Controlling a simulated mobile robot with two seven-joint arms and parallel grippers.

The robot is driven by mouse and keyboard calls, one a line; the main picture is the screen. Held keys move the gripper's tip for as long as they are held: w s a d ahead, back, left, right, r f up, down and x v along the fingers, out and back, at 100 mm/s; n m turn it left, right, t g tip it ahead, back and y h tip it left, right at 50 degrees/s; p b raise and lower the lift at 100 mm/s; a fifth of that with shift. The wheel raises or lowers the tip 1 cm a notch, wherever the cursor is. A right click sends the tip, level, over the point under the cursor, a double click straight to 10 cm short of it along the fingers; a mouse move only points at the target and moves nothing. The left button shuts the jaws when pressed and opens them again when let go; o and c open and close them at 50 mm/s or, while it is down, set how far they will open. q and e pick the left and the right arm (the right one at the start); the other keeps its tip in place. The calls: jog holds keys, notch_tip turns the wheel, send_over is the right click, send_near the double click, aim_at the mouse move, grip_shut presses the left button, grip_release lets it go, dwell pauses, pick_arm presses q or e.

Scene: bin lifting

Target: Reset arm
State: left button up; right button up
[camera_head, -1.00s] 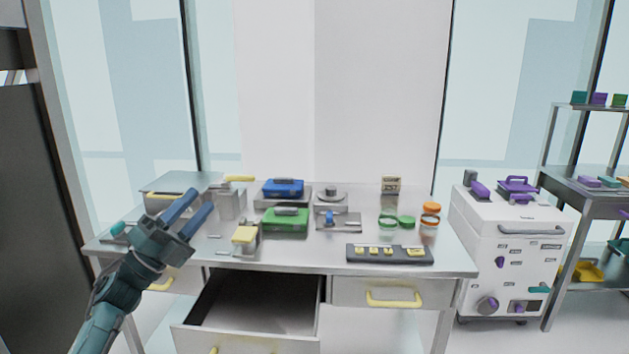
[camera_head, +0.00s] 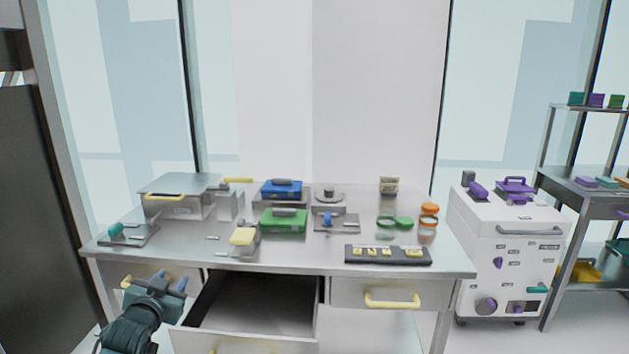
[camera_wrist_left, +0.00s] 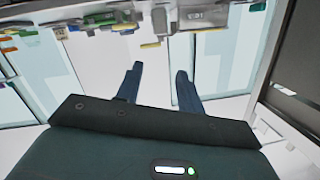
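My left gripper (camera_head: 170,282) is low at the left in the head view, in front of the table's left drawer front and below the tabletop. In the left wrist view its two blue fingers (camera_wrist_left: 158,88) are spread apart with nothing between them. My right gripper is in neither view.
A steel table (camera_head: 300,257) carries several items, among them a green case (camera_head: 284,222), a blue case (camera_head: 282,188) and a dark strip (camera_head: 388,256). An open drawer (camera_head: 255,305) juts out right of my left gripper. A white cabinet (camera_head: 515,255) stands at the right.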

pick_arm(q)
jog(key=s+d+f+g+h, duration=0.1)
jog(key=s+d+f, duration=0.4)
jog(key=s+f, duration=0.25)
jog(key=s+d+f+g+h, duration=0.1)
jog(key=s+d+f+g, duration=0.1)
jog(key=s+d+f, duration=0.45)
jog(key=s+d+f+g+h, duration=0.1)
jog(key=s+d+f, duration=0.1)
jog(key=s, duration=0.9)
jog(key=s+d+f+g+h, duration=0.1)
jog(key=s+d+f, duration=0.2)
jog(key=s, duration=0.7)
jog(key=shift+s+d+g, duration=0.3)
jog(key=shift+s+d, duration=0.1)
jog(key=shift+d, duration=0.15)
